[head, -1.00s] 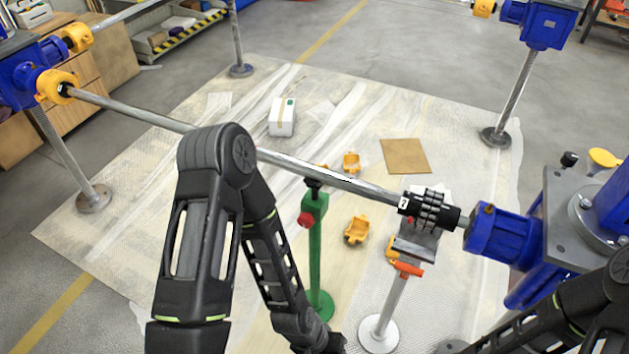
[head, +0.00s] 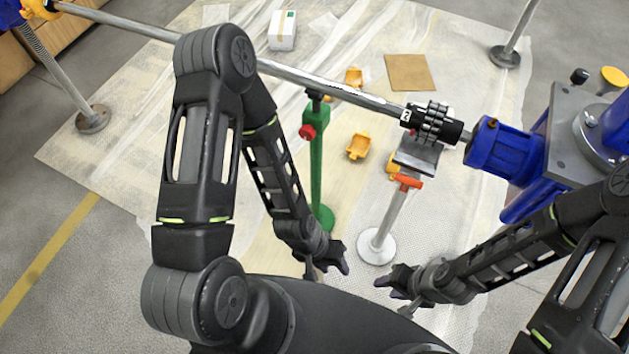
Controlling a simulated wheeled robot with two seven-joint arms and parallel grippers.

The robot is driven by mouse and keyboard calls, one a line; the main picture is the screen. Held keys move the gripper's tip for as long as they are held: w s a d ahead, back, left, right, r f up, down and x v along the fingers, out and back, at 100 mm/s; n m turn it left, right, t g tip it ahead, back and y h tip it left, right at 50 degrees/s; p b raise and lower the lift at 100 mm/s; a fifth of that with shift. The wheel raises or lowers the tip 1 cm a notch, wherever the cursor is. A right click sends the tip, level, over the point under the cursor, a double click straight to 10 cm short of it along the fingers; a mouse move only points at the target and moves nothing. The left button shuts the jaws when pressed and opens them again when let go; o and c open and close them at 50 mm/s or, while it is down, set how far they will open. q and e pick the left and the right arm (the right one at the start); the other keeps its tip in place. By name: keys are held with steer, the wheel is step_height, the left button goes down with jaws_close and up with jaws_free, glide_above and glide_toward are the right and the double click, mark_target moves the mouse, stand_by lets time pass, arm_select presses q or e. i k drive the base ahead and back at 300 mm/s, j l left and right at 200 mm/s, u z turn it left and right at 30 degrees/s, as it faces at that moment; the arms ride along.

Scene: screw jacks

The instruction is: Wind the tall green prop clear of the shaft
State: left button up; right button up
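The tall green prop (head: 316,170) stands upright on a round green base, with a red knob (head: 307,131) on its side near the top. Its dark head (head: 314,95) is right under the long grey shaft (head: 287,74); whether they touch is not clear. My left gripper (head: 328,271) is low, in front of the prop's base, apart from it, and looks open and empty. My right gripper (head: 394,295) is to its right, in front of the grey stand's base, and also looks open and empty.
A grey stand (head: 387,215) with an orange handle (head: 407,181) is beneath the black coupling (head: 433,122). A blue gearbox (head: 500,148) is at right. Yellow parts (head: 358,146), a brown board (head: 409,72) and a white box (head: 282,30) lie on the sheeted floor.

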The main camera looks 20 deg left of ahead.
mark_target(307, 132)
steer(key=j, duration=0.9)
steer(key=i+j+z, duration=0.1)
steer(key=j, duration=0.85)
steer(key=l+u, duration=0.1)
steer(key=l, duration=0.3)
steer(key=k+l+u, duration=0.15)
steer(key=l, duration=0.25)
steer(key=l+u, duration=0.1)
steer(key=l, duration=0.3)
steer(key=k+l+u, duration=0.1)
steer(key=l, duration=0.3)
steer(key=k+l+u, duration=0.15)
steer(key=l, duration=0.2)
steer(key=l+u, duration=0.1)
steer(key=l, duration=0.3)
steer(key=k, duration=0.05)
